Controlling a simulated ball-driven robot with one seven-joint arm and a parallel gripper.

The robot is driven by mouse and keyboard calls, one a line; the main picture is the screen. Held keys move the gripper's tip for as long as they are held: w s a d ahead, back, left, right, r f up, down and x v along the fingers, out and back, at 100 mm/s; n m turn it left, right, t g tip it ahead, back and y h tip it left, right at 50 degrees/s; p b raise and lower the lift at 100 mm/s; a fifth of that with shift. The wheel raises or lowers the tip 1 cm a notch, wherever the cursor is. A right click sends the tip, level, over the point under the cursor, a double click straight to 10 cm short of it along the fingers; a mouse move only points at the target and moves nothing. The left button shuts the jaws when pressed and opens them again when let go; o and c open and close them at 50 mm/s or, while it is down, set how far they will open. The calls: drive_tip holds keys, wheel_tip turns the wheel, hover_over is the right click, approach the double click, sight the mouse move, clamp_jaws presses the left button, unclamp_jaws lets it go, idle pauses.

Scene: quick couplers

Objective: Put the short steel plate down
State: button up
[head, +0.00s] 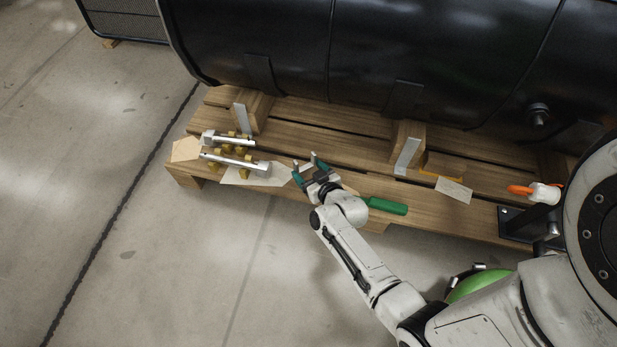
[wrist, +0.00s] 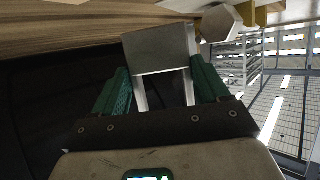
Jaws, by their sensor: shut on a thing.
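My gripper (head: 308,168) is above the front of the wooden pallet (head: 345,150), its green fingers pointing away from my body. In the wrist view, the gripper (wrist: 162,80) has a flat grey metal piece between its fingers, which I take to be the short steel plate (wrist: 160,48). Two pale narrow strips show below its face. Steel bars with brass-coloured fittings (head: 235,161) lie on the left end of the pallet.
A big black tank (head: 370,50) rests behind, on wooden chocks (head: 407,145). A green-handled tool (head: 385,206) lies close to the right of my wrist. A paper tag (head: 453,190) and an orange-and-white fitting (head: 535,191) are farther right. The pallet's left end is crowded.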

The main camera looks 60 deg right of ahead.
sight(306, 175)
drive_tip(key=shift+w+f+b, duration=0.15)
drive_tip(key=shift+f+b, duration=0.9)
drive_tip(key=shift+f, duration=0.55)
drive_tip(key=shift+f, duration=0.2)
drive_tip(key=o, duration=1.2)
drive_tip(key=shift+c, duration=0.2)
